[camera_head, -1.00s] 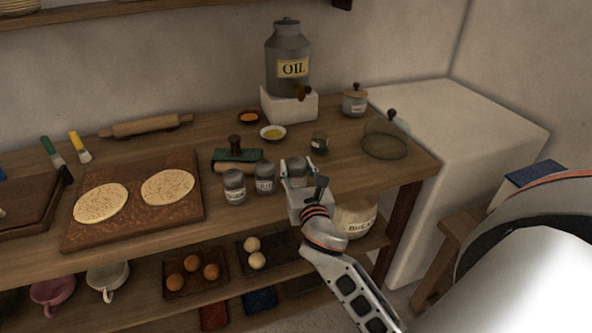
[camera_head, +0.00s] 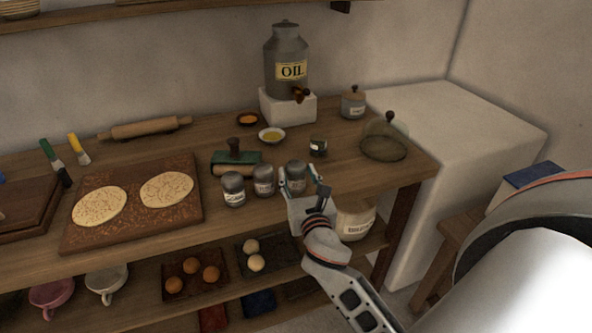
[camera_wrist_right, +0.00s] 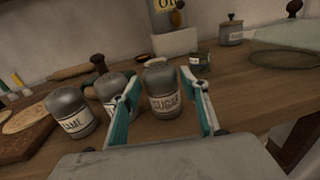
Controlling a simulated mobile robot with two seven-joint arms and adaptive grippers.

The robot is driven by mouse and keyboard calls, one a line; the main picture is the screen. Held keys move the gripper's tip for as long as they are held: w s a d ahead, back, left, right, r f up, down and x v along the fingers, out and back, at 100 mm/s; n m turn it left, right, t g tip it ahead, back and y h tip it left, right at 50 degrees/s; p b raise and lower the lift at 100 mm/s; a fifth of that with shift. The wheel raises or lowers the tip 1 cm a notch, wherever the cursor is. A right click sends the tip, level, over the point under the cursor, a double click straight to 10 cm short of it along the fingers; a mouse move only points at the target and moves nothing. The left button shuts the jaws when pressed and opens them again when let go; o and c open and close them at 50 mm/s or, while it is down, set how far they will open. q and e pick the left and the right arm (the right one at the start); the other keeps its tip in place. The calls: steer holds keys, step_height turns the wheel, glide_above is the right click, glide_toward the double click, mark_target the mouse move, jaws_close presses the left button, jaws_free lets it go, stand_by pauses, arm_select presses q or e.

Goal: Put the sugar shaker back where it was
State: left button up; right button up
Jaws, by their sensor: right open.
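The sugar shaker (camera_head: 296,175) stands upright on the wooden table, the right-most of three grey-lidded shakers in a row. In the right wrist view its SUGAR label (camera_wrist_right: 164,104) faces me. My right gripper (camera_head: 300,180) is open, its teal-padded fingers on either side of the sugar shaker at the near side. My left gripper is out of view.
A glass dome (camera_head: 384,145) stands at the right end. A dough board (camera_head: 135,205) lies left. Bare table lies right of the gripper.

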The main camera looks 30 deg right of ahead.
steer(key=v, duration=0.9)
steer(key=s+a+f+m+g+y, duration=0.2)
steer(key=s+a+f+m+y, duration=0.1)
steer(key=f+m, duration=0.6)
steer(key=s+a+f+m+g+y, duration=0.2)
steer(key=s+a+f+m, duration=0.3)
steer(key=f+m, duration=0.4)
steer(key=s+a+f+m+g+y, duration=0.2)
steer(key=s+a+f+m+y, duration=0.2)
steer(key=f+m, duration=0.5)
step_height(320, 180, down, 3)
steer(key=s, duration=0.2)
steer(key=shift+s+a, duration=0.2)
steer(key=shift+s, duration=0.1)
steer(key=shift+r, duration=0.15)
steer(key=shift+a+r+p, duration=0.15)
steer(key=shift+r+p, duration=0.4)
steer(key=shift+r, duration=0.1)
